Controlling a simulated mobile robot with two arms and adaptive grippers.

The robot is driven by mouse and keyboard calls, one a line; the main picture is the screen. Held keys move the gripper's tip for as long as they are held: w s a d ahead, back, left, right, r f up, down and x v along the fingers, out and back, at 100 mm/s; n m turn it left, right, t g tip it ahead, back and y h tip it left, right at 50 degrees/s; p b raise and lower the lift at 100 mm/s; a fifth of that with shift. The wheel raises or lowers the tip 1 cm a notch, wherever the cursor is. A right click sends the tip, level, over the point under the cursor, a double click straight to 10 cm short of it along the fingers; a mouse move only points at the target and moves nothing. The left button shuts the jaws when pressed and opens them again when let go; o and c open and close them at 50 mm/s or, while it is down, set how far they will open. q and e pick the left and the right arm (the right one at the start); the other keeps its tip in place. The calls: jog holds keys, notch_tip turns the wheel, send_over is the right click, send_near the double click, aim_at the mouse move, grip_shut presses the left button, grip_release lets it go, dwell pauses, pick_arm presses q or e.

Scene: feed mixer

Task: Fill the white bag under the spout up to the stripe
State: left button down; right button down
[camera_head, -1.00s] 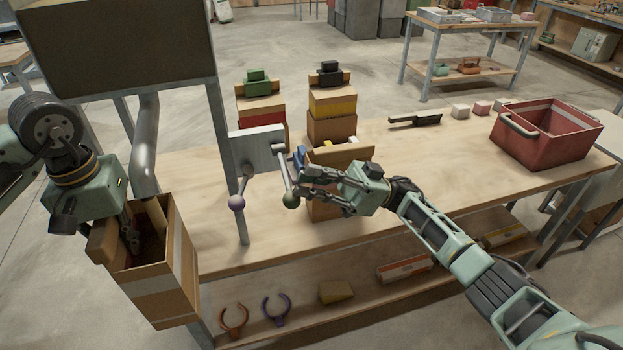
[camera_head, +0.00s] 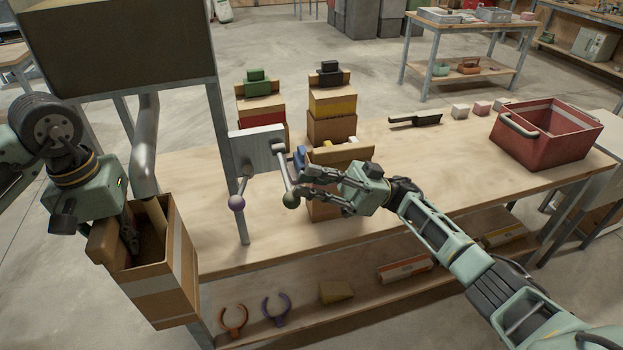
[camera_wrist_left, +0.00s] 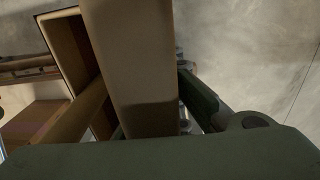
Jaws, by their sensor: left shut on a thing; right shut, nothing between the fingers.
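The bag (camera_head: 178,270) under the spout is an open-topped, box-like brown bag with a pale stripe, not plainly white. It hangs in front of the bench's left end. The grey metal spout (camera_head: 145,145) comes down from the hopper (camera_head: 120,40) to the bag's mouth. My left gripper (camera_head: 130,238) is shut on the bag's left edge; the left wrist view shows a tan wall (camera_wrist_left: 130,60) between its fingers. The fill level cannot be made out.
Brown bags (camera_head: 333,125) with coloured bands stand behind. A red crate (camera_head: 545,140) sits at the bench's right end. The bench's (camera_head: 440,180) middle right is clear.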

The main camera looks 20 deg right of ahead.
jog(key=shift+f, duration=0.25)
dwell(0.5)
jog(key=d, duration=0.9)
jog(key=shift+d, duration=0.25)
jog(key=shift+w, duration=0.1)
dwell(1.4)
